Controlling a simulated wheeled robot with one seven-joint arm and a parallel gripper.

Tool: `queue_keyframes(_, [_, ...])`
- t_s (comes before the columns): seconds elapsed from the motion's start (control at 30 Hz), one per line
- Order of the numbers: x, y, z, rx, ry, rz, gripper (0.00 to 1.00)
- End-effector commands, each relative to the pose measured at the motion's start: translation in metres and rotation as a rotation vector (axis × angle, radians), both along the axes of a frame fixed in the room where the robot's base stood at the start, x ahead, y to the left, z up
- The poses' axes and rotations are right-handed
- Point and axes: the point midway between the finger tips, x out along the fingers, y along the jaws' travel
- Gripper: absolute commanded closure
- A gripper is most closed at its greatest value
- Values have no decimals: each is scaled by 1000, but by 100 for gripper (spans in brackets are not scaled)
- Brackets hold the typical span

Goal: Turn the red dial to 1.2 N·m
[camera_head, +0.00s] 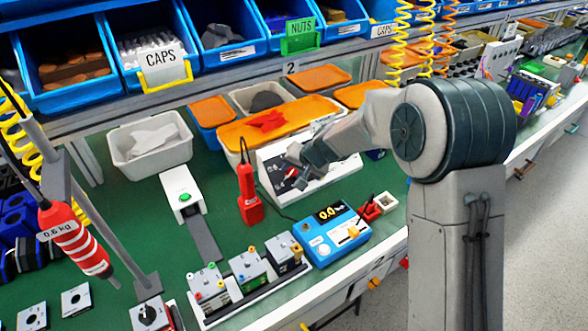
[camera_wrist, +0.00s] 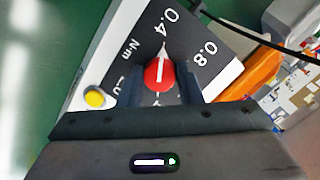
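The red dial (camera_wrist: 159,74) sits on a dark panel face (camera_wrist: 187,62) in the wrist view. Its white pointer line points up, toward the 0.4 mark; 0.8 is printed to the right and "N·m" to the left. Other marks are partly hidden by my gripper. My gripper (camera_wrist: 160,80) has its two dark fingers apart, one on each side of the dial; I cannot tell whether they touch it. In the head view my gripper (camera_head: 297,172) is at the sloped white-and-black panel box (camera_head: 268,178), and the dial (camera_head: 290,173) shows small beside the fingers.
A yellow button (camera_wrist: 94,98) is left of the dial. A red handheld tool (camera_head: 248,193) stands close left of the panel box. A blue meter (camera_head: 331,236) reading 0.0 is in front. Orange-lidded bins (camera_head: 276,127) are behind.

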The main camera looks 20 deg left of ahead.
Motion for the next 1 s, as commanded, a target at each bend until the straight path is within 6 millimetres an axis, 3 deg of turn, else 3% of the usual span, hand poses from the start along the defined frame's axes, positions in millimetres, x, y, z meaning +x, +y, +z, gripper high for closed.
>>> queue_keyframes(0.03, [0, 0, 0, 0, 0, 0, 84])
queue_keyframes(0.07, [0, 0, 0, 0, 0, 0, 91])
queue_keyframes(0.47, [0, -1, -1, 24, 28, -36, 91])
queue_keyframes(1.0, [1, -1, -3, 221, 258, -340, 91])
